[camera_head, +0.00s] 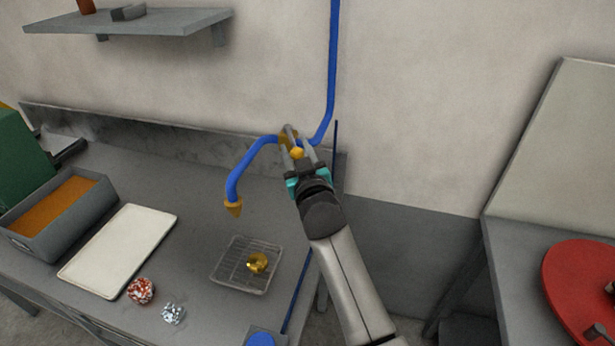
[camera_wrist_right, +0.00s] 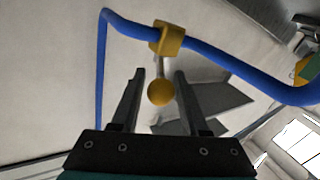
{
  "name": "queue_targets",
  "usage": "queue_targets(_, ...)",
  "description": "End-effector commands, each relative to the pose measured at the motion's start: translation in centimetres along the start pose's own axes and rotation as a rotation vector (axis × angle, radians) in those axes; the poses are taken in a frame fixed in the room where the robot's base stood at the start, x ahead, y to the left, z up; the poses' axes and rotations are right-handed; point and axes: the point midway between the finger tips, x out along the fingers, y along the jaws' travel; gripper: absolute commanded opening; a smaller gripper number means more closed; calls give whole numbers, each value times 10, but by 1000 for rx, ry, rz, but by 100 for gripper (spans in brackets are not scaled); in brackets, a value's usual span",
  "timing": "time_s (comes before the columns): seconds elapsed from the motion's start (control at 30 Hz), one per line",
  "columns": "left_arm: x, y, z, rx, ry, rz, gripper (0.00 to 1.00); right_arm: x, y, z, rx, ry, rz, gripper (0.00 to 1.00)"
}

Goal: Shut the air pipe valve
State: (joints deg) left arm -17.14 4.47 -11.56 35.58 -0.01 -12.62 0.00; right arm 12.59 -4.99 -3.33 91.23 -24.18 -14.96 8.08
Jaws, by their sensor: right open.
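The blue air pipe (camera_head: 332,75) comes down the wall, bends left and ends in a yellow nozzle (camera_head: 234,207) above the table. The yellow valve body (camera_wrist_right: 167,38) sits on the pipe. Its lever ends in a yellow ball knob (camera_wrist_right: 160,93); the knob also shows in the head view (camera_head: 297,153). My right gripper (camera_head: 298,147) is open at the valve. In the right wrist view, its fingers (camera_wrist_right: 158,98) stand on either side of the knob, with gaps visible on both sides. The valve body is partly hidden by the fingers in the head view. My left gripper is not in view.
Below the nozzle, a wire rack tray (camera_head: 222,273) holds a gold coil (camera_head: 257,263). A red-white ball (camera_head: 141,290), a silvery crumpled piece (camera_head: 173,314), a white tray (camera_head: 118,250) and a grey bin (camera_head: 68,232) stand left. A shelf (camera_head: 130,22) hangs above.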

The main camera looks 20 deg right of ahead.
Motion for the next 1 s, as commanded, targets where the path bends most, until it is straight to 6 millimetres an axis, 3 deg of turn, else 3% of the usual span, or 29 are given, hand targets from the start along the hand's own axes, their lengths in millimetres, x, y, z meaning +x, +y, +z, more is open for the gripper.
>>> queue_targets(0.7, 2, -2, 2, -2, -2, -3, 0, -114, 0, 1, 1, -1, -1, 45)
queue_targets(1.0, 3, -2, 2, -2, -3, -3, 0, -136, 0, 0, 1, 1, -1, 45)
